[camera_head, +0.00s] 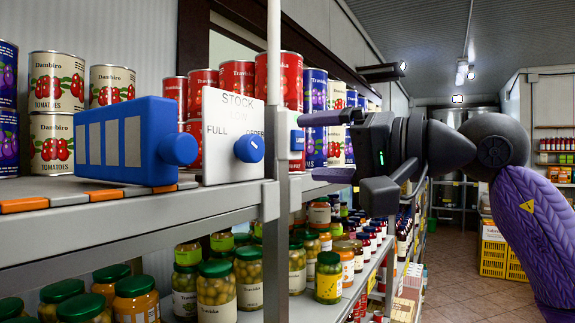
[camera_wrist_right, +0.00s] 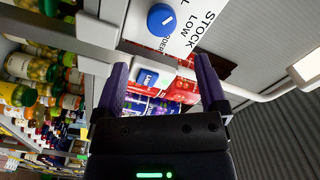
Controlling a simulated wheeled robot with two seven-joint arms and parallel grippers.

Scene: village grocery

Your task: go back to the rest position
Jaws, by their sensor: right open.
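My right gripper (camera_head: 318,147) reaches in from the right in the head view, in front of the shelf post. Its two dark purple fingers are apart, one above the other, with nothing between them that I can see held. In the right wrist view the open fingers (camera_wrist_right: 162,65) frame a small white box with a blue switch labelled LAMP (camera_wrist_right: 147,77). The switch also shows in the head view (camera_head: 297,140), just left of the fingertips; I cannot tell whether they touch it. My left gripper is not in view.
A white STOCK panel (camera_head: 222,115) with a round blue knob (camera_head: 249,148) stands at the shelf edge. A blue box with a knob (camera_head: 125,140) is left of it. Cans and jars fill the shelves. The aisle floor (camera_head: 470,275) at right is clear near yellow crates (camera_head: 493,258).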

